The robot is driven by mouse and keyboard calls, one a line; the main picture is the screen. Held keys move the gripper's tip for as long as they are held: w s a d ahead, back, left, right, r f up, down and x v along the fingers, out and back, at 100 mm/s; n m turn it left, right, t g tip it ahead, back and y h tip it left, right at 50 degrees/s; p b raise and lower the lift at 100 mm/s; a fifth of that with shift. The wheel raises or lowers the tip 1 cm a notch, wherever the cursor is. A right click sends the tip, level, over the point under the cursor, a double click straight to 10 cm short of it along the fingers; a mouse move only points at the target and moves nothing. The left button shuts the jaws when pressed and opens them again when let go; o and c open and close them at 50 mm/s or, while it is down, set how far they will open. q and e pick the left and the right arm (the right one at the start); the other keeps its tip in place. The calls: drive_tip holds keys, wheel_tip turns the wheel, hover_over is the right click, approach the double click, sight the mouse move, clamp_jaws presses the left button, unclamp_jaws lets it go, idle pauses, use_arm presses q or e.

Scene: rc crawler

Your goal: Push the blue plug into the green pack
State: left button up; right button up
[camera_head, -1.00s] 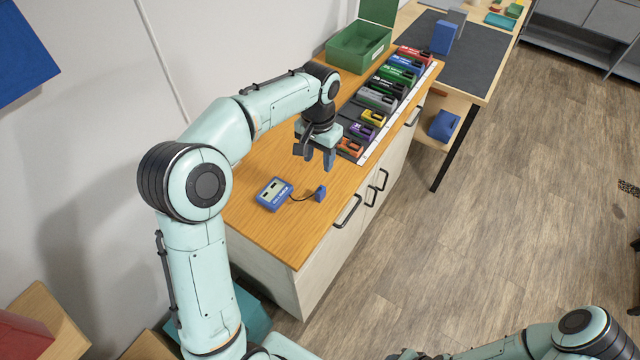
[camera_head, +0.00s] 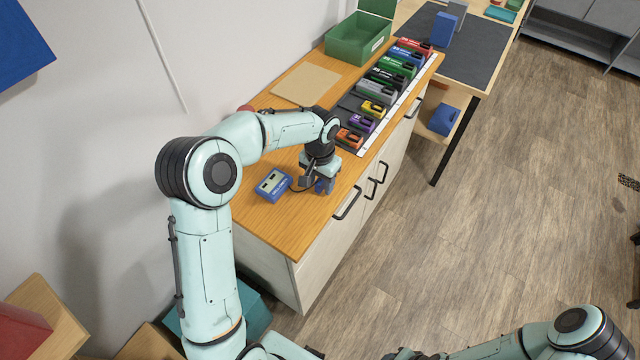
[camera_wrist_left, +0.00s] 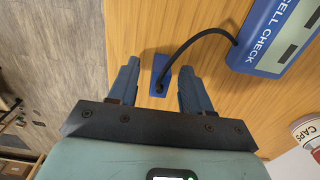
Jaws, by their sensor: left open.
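The blue plug (camera_wrist_left: 160,76) lies on the wooden counter between the two fingers of my open left gripper (camera_wrist_left: 156,85), with a gap on each side in the wrist view. In the head view my left gripper (camera_head: 319,186) is low over the counter near its front edge and mostly hides the plug. A black cable joins the plug to the blue cell-check box (camera_head: 273,186). The green pack (camera_head: 397,67) sits in the row of coloured packs farther back. My right arm enters at the lower right; its gripper is barely visible at the bottom edge.
Orange (camera_head: 349,138), purple (camera_head: 362,123) and yellow (camera_head: 373,107) packs stand at the row's near end. A green open bin (camera_head: 357,40) is behind, beside a tan board (camera_head: 306,83). A caps jar (camera_wrist_left: 308,130) shows in the wrist view.

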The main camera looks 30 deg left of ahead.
sight(320, 181)
use_arm(q)
drive_tip(key=shift+c, duration=0.3)
clamp_jaws()
wheel_tip(320, 181, up, 20)
drive_tip(key=p, duration=0.2)
use_arm(e)
drive_tip(key=shift+t, duration=0.3)
drive_tip(key=shift+w+r, duration=1.5)
drive_tip(key=shift+w, duration=0.15)
